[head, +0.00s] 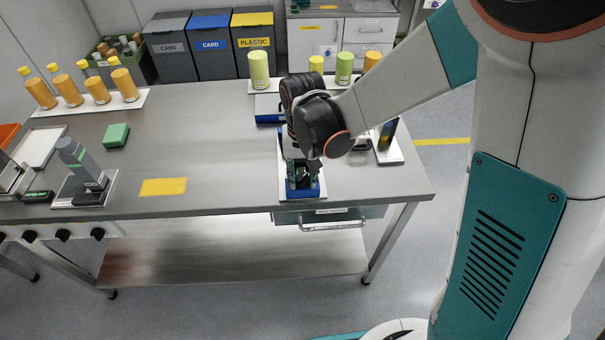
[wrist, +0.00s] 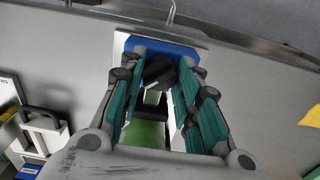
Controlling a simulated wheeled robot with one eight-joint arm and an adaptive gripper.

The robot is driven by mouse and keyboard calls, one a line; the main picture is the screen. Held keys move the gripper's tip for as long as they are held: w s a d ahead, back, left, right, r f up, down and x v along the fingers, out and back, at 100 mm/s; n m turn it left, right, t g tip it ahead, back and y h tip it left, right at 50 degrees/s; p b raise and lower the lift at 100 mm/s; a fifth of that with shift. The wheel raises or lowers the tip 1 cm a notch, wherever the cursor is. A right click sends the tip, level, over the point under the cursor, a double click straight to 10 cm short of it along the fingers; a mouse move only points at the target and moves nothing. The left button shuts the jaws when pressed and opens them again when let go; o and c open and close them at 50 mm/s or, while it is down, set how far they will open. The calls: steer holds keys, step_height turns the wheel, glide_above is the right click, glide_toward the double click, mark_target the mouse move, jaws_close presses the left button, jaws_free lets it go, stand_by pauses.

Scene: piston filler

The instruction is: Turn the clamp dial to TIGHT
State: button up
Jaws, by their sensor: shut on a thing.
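In the head view my gripper (head: 303,172) points down over a small blue fixture (head: 303,191) near the front edge of the steel bench. In the wrist view the fingertips of my gripper (wrist: 160,62) are on either side of a black dial (wrist: 158,71), closed on it. The blue body of the fixture (wrist: 160,45) shows behind the dial. A green bottle (wrist: 146,134) with a dark top shows between the fingers, nearer the palm side of the picture. The dial's markings, including TIGHT, cannot be read, and my gripper mostly hides the dial in the head view.
Orange bottles (head: 95,88) stand on a board at the back left. Green bottles (head: 259,70) stand at the back, beyond my arm. A yellow patch (head: 163,187) and a green block (head: 116,136) lie on the bench left of the fixture. The bench's middle is clear.

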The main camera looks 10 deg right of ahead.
mark_target(302, 178)
stand_by(0.3)
steer(key=o, duration=1)
steer(key=shift+o, duration=0.2)
steer(key=shift+r, duration=3.75)
steer(key=shift+w, duration=0.1)
